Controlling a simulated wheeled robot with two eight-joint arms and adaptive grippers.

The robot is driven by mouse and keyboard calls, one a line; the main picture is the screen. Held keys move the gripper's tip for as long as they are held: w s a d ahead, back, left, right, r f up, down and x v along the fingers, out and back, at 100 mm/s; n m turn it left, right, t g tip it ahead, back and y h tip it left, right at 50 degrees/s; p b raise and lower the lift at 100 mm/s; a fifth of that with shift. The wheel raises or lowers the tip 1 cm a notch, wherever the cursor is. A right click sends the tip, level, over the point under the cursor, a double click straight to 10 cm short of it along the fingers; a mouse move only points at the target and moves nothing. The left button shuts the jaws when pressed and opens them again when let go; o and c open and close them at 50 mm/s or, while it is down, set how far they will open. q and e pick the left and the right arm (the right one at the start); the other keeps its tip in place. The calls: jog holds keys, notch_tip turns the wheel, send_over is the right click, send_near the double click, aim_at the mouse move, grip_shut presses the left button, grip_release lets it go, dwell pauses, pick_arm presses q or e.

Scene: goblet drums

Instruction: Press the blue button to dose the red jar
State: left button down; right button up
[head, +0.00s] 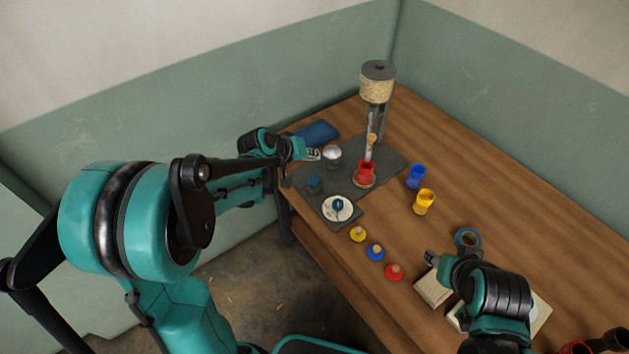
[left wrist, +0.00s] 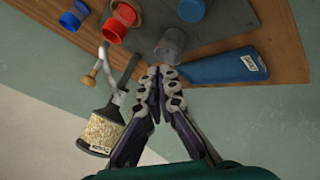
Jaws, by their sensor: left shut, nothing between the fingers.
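The red jar (head: 365,172) stands under the spout of the dispenser (head: 377,88) on a dark mat; it also shows in the left wrist view (left wrist: 114,31). The blue button (head: 314,184) is a round blue piece near the mat's left front edge, and shows at the top of the left wrist view (left wrist: 191,9). My left gripper (head: 313,155) is shut and empty, its fingertips meeting (left wrist: 163,72) beside a grey cup (head: 331,157). It is behind the button, apart from it. My right gripper (head: 431,257) is at the table's front right; its fingers are too small to judge.
A blue flat case (head: 318,133) lies behind my left gripper. A white dial (head: 338,208) with a blue pointer is in front. Blue (head: 416,176) and yellow (head: 424,201) mugs stand right of the mat. Small knobbed lids (head: 376,252) line the front edge.

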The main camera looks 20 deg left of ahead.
aim_at(316, 178)
pick_arm(q)
notch_tip(316, 178, down, 8)
jog(key=b, duration=0.5)
jog(key=shift+r+b, duration=0.2)
jog(key=shift+b, duration=0.15)
jog(key=shift+f, duration=0.1)
dwell(0.8)
jog(key=shift+f+b, duration=0.3)
jog(key=shift+b, duration=0.05)
jog(key=shift+f+b, duration=0.85)
jog(key=shift+f, duration=0.15)
dwell(0.9)
jog(key=shift+r, duration=0.1)
jog(key=shift+r+p, duration=1.15)
jog(key=shift+r, duration=0.2)
notch_tip(316, 178, up, 5)
jog(key=p, duration=0.4)
